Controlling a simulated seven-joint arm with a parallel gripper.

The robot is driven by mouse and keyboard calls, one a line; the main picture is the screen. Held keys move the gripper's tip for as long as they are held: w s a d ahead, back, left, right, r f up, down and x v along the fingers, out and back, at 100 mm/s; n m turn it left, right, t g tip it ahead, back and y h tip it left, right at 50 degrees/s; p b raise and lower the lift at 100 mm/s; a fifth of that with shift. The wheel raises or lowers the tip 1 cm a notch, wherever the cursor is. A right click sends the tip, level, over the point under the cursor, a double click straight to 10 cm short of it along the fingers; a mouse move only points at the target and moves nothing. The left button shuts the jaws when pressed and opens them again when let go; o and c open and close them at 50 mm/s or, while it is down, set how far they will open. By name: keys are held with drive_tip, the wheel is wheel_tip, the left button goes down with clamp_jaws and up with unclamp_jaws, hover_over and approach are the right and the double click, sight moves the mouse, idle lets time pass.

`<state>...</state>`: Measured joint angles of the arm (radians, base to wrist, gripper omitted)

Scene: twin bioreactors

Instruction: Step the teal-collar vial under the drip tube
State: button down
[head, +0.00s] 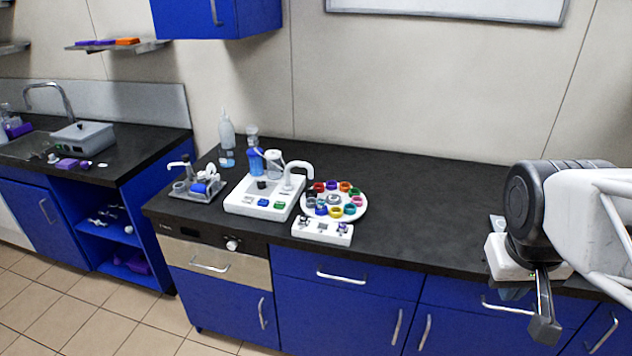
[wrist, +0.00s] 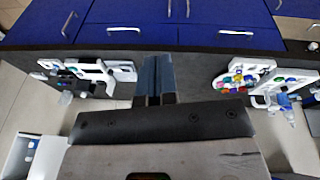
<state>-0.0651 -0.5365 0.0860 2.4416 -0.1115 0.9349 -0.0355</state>
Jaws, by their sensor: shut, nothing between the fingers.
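A round white carousel (head: 362,213) stands on the black bench, its rim ringed by several vials with coloured collars. The carousel also shows at the right of the wrist view (wrist: 219,79). A white curved drip tube (head: 300,168) rises from the white bioreactor base (head: 240,205) and ends near the carousel's left side. My gripper (head: 544,325) is shut and empty, far to the right of the carousel, by the bench's front edge. Its fingers show in the middle of the wrist view (wrist: 154,85).
A white control box (head: 322,231) with small knobs stands in front of the carousel. Bottles (head: 227,140) stand behind the base, and a grey tray (head: 195,190) is to its left. Another white apparatus (wrist: 120,70) is at the left of the wrist view. The bench between carousel and gripper is clear.

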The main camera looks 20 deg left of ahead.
drive_tip(key=w+a+r+n+h, duration=0.1)
drive_tip(key=w+a+n, duration=0.2)
drive_tip(key=w, duration=0.4)
drive_tip(key=w+a+r+n+h, duration=0.15)
drive_tip(key=w+a, duration=0.25)
drive_tip(key=w, duration=0.4)
drive_tip(key=n+t, duration=0.6)
drive_tip(key=n, duration=1)
hover_over(280, 204)
wheel_tip(280, 204, down, 14)
drive_tip(key=shift+f, duration=0.2)
drive_tip(key=shift+f, duration=0.2)
drive_tip(key=shift+f, duration=4.2)
drive_tip(key=shift+f, duration=0.55)
